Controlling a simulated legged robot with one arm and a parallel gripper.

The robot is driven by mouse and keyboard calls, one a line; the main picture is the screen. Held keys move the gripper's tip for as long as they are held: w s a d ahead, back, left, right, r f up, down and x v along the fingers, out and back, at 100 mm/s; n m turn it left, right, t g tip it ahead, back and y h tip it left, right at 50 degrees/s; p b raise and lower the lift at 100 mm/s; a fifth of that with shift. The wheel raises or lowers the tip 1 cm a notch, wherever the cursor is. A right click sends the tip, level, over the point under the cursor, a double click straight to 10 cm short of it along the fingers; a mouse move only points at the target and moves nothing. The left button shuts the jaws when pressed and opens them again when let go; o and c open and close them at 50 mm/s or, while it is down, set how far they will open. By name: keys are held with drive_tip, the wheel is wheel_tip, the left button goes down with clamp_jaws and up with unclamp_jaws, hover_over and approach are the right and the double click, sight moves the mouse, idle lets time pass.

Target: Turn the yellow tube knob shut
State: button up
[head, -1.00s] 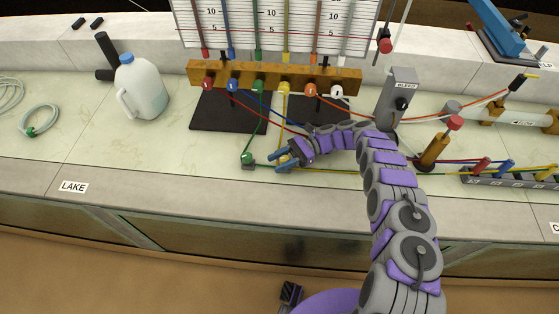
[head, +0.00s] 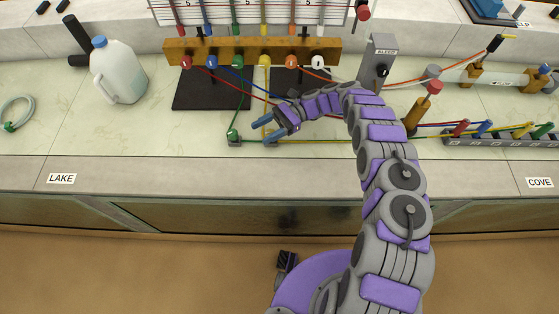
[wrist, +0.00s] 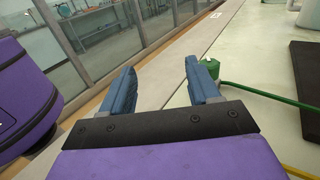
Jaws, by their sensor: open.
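A yellow knob (head: 264,61) sits on the wooden manifold bar at the back of the counter, in a row of coloured knobs. A yellow tube (head: 265,98) runs down from it toward the counter front and passes behind my gripper (head: 267,131). In the wrist view a bit of yellow tube (wrist: 298,172) shows at the bottom right. My gripper is open and empty, low over the counter, in front of the manifold and apart from the yellow knob. Its two blue fingers (wrist: 160,70) point left along the counter. Whether a yellow fitting lies behind the fingers is hidden.
A green fitting (head: 233,135) with a green tube stands just left of my fingertips; it also shows in the wrist view (wrist: 207,69). Black mats (head: 212,95) lie under the manifold (head: 180,47). A white jug (head: 120,75) stands left. The grey bleed post (head: 377,60) rises behind my arm.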

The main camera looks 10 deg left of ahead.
drive_tip(key=s+d+p, duration=0.2)
drive_tip(key=s+d, duration=0.2)
drive_tip(key=s, duration=0.2)
drive_tip(key=s+d+r+p, duration=0.1)
drive_tip(key=s+d+p, duration=0.1)
drive_tip(key=s+d, duration=0.2)
drive_tip(key=s, duration=0.2)
drive_tip(key=shift+s+d+r, duration=0.15)
drive_tip(key=shift+s+d, duration=0.05)
drive_tip(key=shift+s, duration=0.2)
